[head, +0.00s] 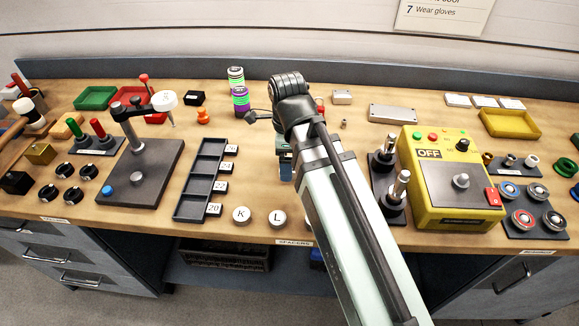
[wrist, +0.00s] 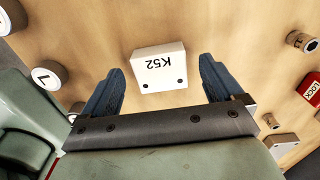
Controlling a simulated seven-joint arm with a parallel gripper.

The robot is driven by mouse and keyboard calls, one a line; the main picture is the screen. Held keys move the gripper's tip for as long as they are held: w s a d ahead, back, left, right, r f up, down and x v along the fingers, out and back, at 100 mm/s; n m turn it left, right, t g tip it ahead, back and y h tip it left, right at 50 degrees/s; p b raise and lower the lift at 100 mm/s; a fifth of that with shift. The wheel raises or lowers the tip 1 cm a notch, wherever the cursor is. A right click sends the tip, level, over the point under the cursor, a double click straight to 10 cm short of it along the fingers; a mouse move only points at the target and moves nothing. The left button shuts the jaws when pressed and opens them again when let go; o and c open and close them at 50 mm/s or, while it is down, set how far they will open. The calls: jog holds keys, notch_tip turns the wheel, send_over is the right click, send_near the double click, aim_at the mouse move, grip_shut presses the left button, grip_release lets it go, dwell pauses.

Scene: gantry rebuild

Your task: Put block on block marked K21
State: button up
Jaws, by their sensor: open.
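A white block marked K52 (wrist: 160,68) lies on the wooden bench in the wrist view, its lettering upside down there. My gripper (wrist: 158,76) is open, with one blue finger on each side of the block and a gap at both sides. In the head view my gripper (head: 285,165) is partly hidden behind my arm, and the K52 block cannot be made out there. No marking K21 is readable in either view. A small pale block (head: 342,97) stands at the back of the bench, its face too small to read.
Round pieces marked K (head: 241,215) and L (head: 277,219) lie near the front edge. A black slotted tray (head: 200,180) is to the left. A grey box (head: 392,113) and a yellow control box (head: 450,180) are to the right. A red lock (wrist: 311,88) shows in the wrist view.

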jog(key=shift+f, duration=0.7)
jog(key=shift+c, duration=0.2)
jog(key=c, duration=1.2)
jog(key=shift+r, duration=0.1)
jog(key=shift+c, duration=0.2)
